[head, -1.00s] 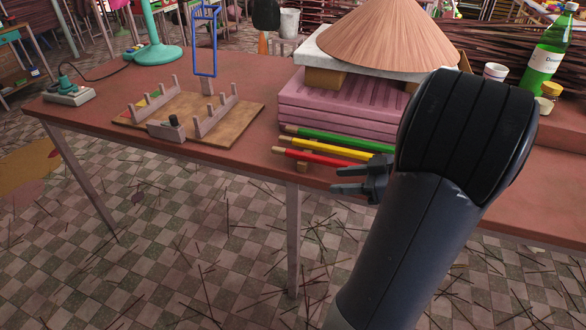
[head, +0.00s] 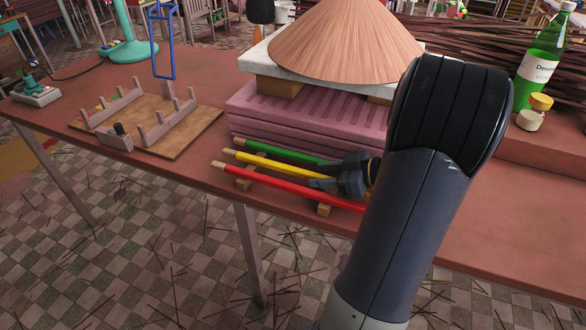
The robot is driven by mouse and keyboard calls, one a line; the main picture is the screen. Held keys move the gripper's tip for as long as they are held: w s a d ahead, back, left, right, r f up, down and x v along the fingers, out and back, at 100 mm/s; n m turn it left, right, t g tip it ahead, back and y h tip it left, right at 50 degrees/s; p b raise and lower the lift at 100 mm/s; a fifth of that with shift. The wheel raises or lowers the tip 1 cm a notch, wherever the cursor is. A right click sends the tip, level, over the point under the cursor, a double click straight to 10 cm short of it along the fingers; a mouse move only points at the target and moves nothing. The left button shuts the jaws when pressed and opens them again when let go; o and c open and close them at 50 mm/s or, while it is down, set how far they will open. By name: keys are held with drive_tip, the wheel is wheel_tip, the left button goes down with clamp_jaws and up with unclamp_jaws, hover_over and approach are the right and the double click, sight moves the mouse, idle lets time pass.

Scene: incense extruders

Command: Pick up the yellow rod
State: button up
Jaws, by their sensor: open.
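The yellow rod (head: 272,164) lies on the table between a green rod (head: 283,151) at the back and a red rod (head: 290,188) at the front. The rods rest on small wooden supports (head: 245,184). My gripper (head: 325,174) is open over the right part of the rods, with one finger on the green side and the other on the red side of the yellow rod. The yellow rod's right part is hidden by my gripper and arm. I cannot tell how high the fingers are above it.
Pink stacked slabs (head: 240,124) stand just behind the rods, with a white slab and a straw hat (head: 345,38) on top. A wooden board (head: 203,123) with notched racks lies to the left.

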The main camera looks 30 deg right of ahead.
drive_tip(key=shift+w+a+f, duration=0.15)
drive_tip(key=shift+w+a, duration=0.1)
drive_tip(key=shift+c, duration=0.2)
clamp_jaws()
